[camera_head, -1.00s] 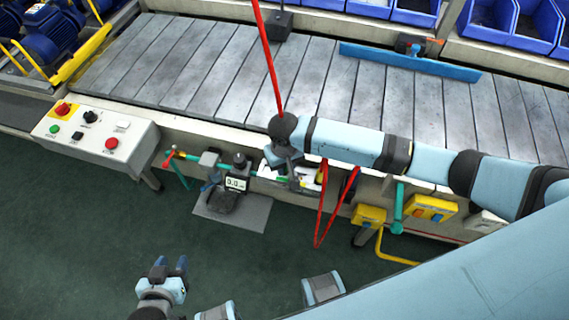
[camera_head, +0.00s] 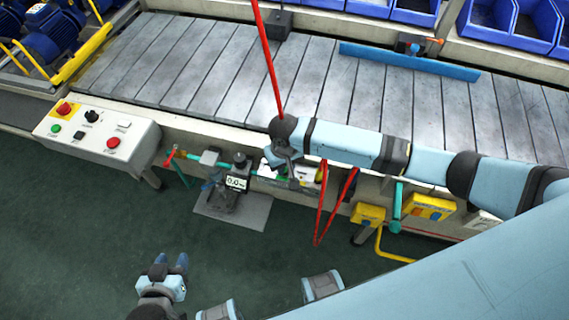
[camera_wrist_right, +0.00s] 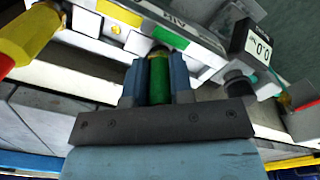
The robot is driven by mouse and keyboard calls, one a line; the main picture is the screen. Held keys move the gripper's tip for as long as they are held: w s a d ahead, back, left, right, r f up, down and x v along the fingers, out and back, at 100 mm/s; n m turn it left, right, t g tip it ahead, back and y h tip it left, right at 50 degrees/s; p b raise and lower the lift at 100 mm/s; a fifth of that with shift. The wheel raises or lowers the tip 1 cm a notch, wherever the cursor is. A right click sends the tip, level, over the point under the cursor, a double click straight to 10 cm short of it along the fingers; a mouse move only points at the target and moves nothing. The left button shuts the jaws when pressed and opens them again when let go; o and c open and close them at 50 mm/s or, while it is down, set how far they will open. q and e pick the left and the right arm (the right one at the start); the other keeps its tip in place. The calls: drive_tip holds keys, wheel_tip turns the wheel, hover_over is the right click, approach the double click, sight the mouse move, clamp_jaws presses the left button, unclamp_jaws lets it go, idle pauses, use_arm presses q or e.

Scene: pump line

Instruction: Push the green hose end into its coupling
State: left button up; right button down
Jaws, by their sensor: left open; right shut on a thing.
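My right gripper (camera_wrist_right: 158,82) is shut on the green hose end (camera_wrist_right: 159,80) in the right wrist view. The hose end sits between the two blue fingers, with a yellow-green band and a dark tip towards the grey labelled rail (camera_wrist_right: 190,38). A green label (camera_wrist_right: 162,33) is just beyond the tip. I cannot tell which coupling belongs to the hose or whether the tip touches it. In the head view the right gripper (camera_head: 283,157) is over the conveyor's front edge, partly hidden by its own wrist. My left gripper (camera_head: 171,262) is open and empty above the floor.
A gauge (camera_head: 236,183) reading 0.0 stands on a grey plate left of my right gripper. A red line (camera_head: 268,60) passes close to that arm and loops below it. A control box (camera_head: 97,135) is left; yellow boxes (camera_head: 432,207) are right.

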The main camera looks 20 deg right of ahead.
drive_tip(key=shift+f, duration=0.15)
idle(0.4)
drive_tip(key=c, duration=0.8)
unclamp_jaws()
drive_tip(key=shift+r+p, duration=0.8)
drive_tip(key=shift+p, duration=0.25)
wheel_tip(320, 180, up, 5)
drive_tip(key=p, duration=0.6)
drive_tip(key=shift+f, duration=0.1)
drive_tip(key=shift+r+p, duration=0.35)
drive_tip(key=shift+p, duration=0.1)
